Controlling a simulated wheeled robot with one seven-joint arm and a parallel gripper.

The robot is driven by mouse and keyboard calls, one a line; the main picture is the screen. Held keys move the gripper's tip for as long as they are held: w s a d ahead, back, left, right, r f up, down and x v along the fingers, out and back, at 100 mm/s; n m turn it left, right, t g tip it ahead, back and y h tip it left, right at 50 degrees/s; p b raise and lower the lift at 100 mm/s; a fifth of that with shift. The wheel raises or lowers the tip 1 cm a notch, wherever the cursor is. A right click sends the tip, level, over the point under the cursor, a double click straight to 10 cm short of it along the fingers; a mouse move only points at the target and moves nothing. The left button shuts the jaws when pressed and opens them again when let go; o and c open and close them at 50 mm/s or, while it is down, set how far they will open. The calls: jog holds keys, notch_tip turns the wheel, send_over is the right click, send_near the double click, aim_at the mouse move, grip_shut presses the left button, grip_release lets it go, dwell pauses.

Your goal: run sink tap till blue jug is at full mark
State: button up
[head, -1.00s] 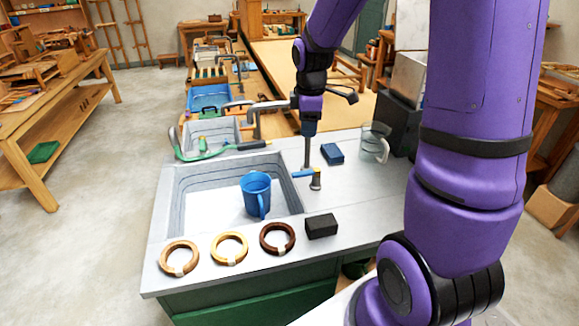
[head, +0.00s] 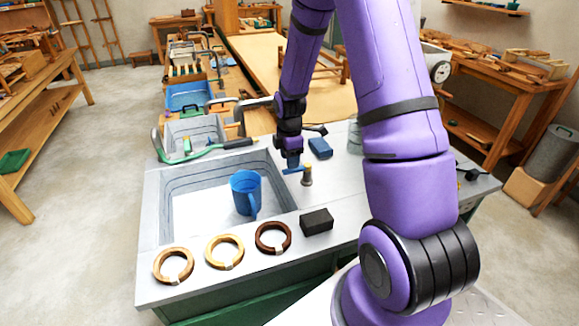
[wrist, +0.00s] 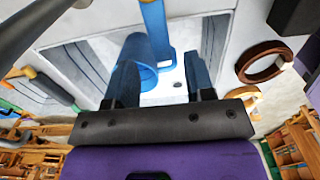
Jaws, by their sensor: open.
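The blue jug (head: 246,192) stands upright in the near sink basin (head: 180,210), with its handle toward the near right. I cannot make out its mark or water level. The tap's blue lever (head: 296,170) sits on a short brass-coloured post (head: 307,176) at the basin's right edge. My gripper (head: 292,163) is just above and beside the lever in the head view, pointing down. In the wrist view my gripper (wrist: 163,82) is open, with nothing between its blue fingers. The jug (wrist: 135,58) and a blue bar, likely the lever (wrist: 156,25), show beyond the fingers.
Three rings (head: 224,252) and a black block (head: 316,222) lie along the counter's near edge. A blue block (head: 320,147) and a clear jug (head: 355,135), partly behind my arm, stand at the back right.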

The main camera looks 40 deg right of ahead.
jog(key=shift+f, duration=1.8)
jog(key=shift+c, duration=0.5)
grip_shut()
